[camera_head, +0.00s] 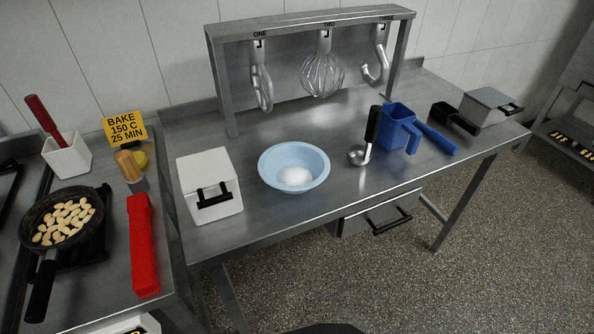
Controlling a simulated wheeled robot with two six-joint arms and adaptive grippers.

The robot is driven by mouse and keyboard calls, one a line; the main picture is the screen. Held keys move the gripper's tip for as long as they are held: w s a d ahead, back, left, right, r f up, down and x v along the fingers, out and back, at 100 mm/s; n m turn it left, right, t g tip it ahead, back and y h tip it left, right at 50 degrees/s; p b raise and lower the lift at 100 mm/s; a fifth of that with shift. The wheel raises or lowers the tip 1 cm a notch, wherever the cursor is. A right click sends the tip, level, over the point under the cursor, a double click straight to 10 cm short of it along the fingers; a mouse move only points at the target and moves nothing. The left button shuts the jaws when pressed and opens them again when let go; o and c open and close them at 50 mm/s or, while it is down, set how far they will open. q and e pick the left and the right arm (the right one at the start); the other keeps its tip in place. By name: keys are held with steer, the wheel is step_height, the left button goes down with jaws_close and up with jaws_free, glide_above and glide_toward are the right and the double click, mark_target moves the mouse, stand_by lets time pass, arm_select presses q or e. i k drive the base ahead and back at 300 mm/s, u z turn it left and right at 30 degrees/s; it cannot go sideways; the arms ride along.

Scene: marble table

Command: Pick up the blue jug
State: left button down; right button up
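The blue jug (396,130) stands upright on the right half of the steel table (320,215). Its handle (413,139) points toward the front right. A ladle (366,148) with a black handle is immediately left of the jug, and its handle partly overlaps the jug's left edge in the picture. I cannot tell whether they touch. A blue long-handled tool (438,139) lies just right of the jug. Neither of my grippers is in view.
A light blue bowl (316,160) with white contents sits left of the ladle. Right of the jug are a black item (457,117) and a grey box (488,105). A rack with hanging mixer tools (322,76) stands behind. The front right tabletop is bare.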

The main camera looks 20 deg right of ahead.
mark_target(395, 126)
steer(key=u, duration=2.95)
steer(key=k, duration=1.3)
steer(key=z, duration=0.65)
